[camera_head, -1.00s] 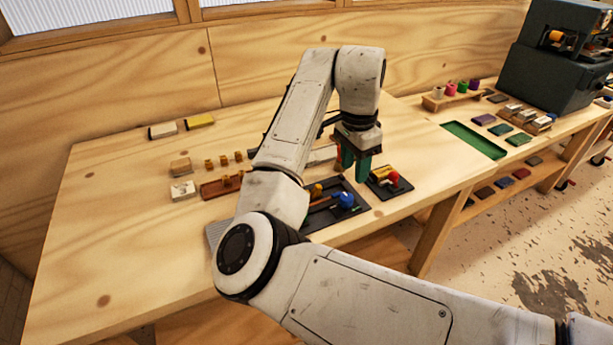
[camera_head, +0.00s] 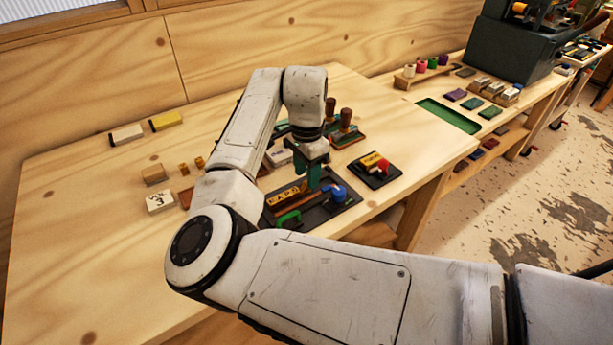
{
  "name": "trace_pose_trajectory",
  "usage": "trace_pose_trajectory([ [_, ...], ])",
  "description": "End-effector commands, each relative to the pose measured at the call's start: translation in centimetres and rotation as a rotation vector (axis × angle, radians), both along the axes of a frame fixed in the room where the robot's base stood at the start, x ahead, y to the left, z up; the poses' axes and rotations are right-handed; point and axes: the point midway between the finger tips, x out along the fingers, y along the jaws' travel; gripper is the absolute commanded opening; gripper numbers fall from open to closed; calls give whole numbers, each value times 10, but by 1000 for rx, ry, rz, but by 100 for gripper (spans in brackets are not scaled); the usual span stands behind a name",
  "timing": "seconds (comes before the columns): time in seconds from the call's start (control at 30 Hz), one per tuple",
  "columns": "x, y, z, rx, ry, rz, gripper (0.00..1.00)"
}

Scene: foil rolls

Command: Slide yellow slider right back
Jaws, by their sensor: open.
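A dark tray-like fixture (camera_head: 335,207) lies on the wooden table. In it is a yellow-orange block (camera_head: 287,194) with dark marks, beside a blue knob (camera_head: 338,192) and a green handle (camera_head: 289,218). A smaller dark fixture (camera_head: 381,180) to the right carries a yellow piece (camera_head: 371,159) and a red knob (camera_head: 383,166). I cannot tell which yellow piece is the slider. My gripper (camera_head: 314,184) is open, with green fingers pointing down over the dark tray, just left of the blue knob. Contact with anything is not clear. My forearm hides part of the tray's left side.
Brown-handled tools (camera_head: 339,125) stand behind my gripper. A green tray (camera_head: 448,116) is on the right bench. The table's left front is clear.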

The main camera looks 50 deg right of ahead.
Motion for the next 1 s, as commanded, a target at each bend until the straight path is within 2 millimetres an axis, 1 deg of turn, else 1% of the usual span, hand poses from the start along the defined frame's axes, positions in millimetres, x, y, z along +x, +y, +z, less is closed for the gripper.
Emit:
trace_pose_trajectory([
  [0.03,0,0,-7,2,3,1,44],
  [0.1,0,0,-14,0,1,0,44],
  [0.2,0,0,-21,1,1,0,44],
  [0.3,0,0,-24,0,0,0,44],
  [0.53,0,0,-24,0,0,0,44],
  [0.57,0,0,-24,0,0,0,42],
  [1.0,0,0,-23,0,0,-1,0],
])
